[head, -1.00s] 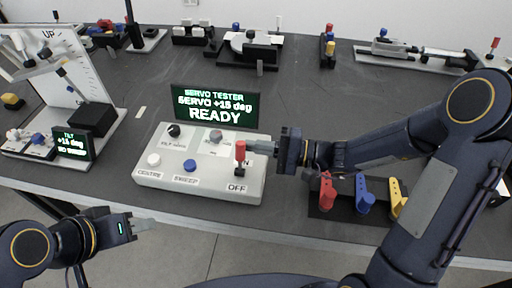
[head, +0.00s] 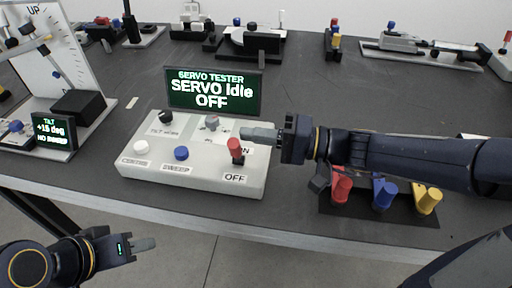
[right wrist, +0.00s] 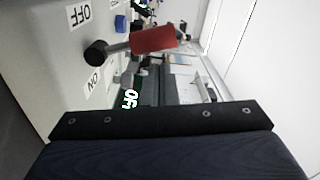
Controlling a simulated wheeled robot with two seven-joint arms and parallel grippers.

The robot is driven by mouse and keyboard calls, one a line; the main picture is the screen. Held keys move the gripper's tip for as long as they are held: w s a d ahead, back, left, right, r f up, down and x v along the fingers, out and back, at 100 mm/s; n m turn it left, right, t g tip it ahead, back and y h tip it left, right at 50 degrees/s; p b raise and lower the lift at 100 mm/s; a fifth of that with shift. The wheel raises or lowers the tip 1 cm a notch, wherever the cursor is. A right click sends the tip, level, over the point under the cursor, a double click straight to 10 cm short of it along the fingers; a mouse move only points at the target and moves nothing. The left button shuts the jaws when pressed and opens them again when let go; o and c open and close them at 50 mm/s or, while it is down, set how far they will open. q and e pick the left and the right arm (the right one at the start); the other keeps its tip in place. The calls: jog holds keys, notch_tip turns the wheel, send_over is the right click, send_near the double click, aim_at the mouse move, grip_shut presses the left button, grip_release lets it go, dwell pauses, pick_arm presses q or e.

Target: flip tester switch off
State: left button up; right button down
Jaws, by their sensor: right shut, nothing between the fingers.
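The white servo tester box (head: 200,180) sits near the table's front edge. Its red-capped toggle switch (head: 235,150) stands between the ON and OFF labels and leans; it also shows large in the right wrist view (right wrist: 150,40). The tester's screen (head: 212,93) reads SERVO TESTER, SERVO Idle, OFF. My right gripper (head: 245,134) is shut and empty, its tips just above and behind the red switch on the ON side. Whether they touch it I cannot tell. My left gripper (head: 150,243) is low in front of the table, away from the box; its fingers look together.
A tilt rig with its own small screen (head: 53,131) stands left of the box. Red, blue and yellow levers (head: 383,194) stand on a dark base below my right forearm. Several other devices line the back; the middle of the table is clear.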

jog(key=s+n+b, duration=0.1)
jog(key=b, duration=0.1)
jog(key=shift+a+f+b, duration=0.1)
jog(key=shift+f+b, duration=0.05)
jog(key=shift+b, duration=0.2)
pick_arm(q)
jog(key=shift+f+b, duration=0.4)
jog(key=shift+f, duration=2)
pick_arm(e)
jog(key=shift+s+r+n, duration=0.1)
jog(key=shift+r+n, duration=0.1)
jog(key=shift+n, duration=0.3)
jog(key=shift+w+r, duration=0.15)
jog(key=shift+w, duration=0.1)
jog(key=shift+w+d+r, duration=0.25)
jog(key=shift+w+d, duration=0.15)
jog(key=shift+w, duration=0.2)
jog(key=shift+w+d+r, duration=0.2)
jog(key=shift+w+d, duration=0.15)
jog(key=shift+w, duration=0.25)
pick_arm(q)
jog(key=shift+w+d+r+p, duration=0.3)
jog(key=shift+w+d, duration=0.25)
jog(key=shift+w, duration=0.1)
pick_arm(e)
jog(key=v, duration=1)
jog(key=shift+w+d, duration=0.2)
